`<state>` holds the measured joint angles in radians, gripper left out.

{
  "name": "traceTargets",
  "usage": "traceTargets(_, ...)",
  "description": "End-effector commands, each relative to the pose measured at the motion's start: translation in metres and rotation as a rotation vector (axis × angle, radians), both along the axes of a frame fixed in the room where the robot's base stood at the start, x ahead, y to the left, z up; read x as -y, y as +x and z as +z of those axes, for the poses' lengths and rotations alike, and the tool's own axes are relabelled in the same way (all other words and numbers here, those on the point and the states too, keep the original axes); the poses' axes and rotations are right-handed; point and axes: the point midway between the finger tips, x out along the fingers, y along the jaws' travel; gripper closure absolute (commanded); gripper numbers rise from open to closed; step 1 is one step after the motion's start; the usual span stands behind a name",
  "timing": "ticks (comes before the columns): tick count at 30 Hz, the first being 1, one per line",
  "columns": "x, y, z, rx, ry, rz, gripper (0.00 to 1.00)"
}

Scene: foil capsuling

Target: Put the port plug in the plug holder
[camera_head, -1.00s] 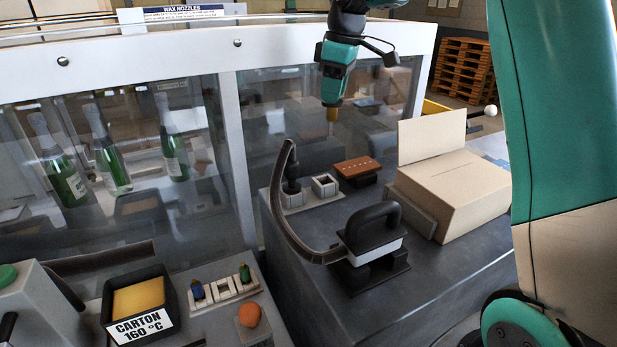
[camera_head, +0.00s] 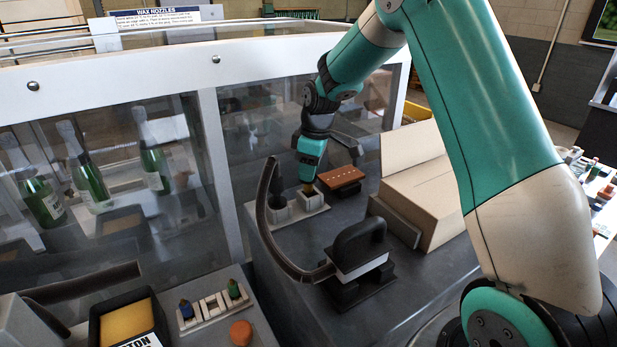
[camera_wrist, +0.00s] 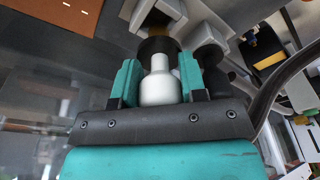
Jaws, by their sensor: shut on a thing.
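My gripper (camera_head: 308,180) points down over the right socket of the pale plug holder (camera_head: 292,219). It is shut on the port plug (camera_head: 307,189), whose brassy lower end shows just above or in the mouth of that socket. I cannot tell whether it has entered. In the wrist view the fingers (camera_wrist: 156,82) grip the plug below its dark collar (camera_wrist: 158,48), and the brown end points at the light square socket (camera_wrist: 150,10). A black plug (camera_head: 279,190) stands in the holder's left socket.
A curved dark hose (camera_head: 266,225) runs close left of the holder to a black-handled block (camera_head: 358,250). A brown perforated block (camera_head: 341,178) lies right of it, then an open carton (camera_head: 425,190). The glazed cabinet panel (camera_head: 250,115) is behind.

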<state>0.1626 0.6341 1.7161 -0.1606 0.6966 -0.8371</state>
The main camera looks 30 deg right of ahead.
Motion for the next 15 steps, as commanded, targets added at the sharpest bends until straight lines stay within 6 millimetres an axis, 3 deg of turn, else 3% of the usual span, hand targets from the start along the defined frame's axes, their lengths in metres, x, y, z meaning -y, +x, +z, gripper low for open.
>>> traceTargets(7,0.0,-0.001,-0.034,-0.003,0.0,-0.001,0.86)
traceTargets(15,0.0,0.0,-0.038,0.0,0.0,0.0,0.86)
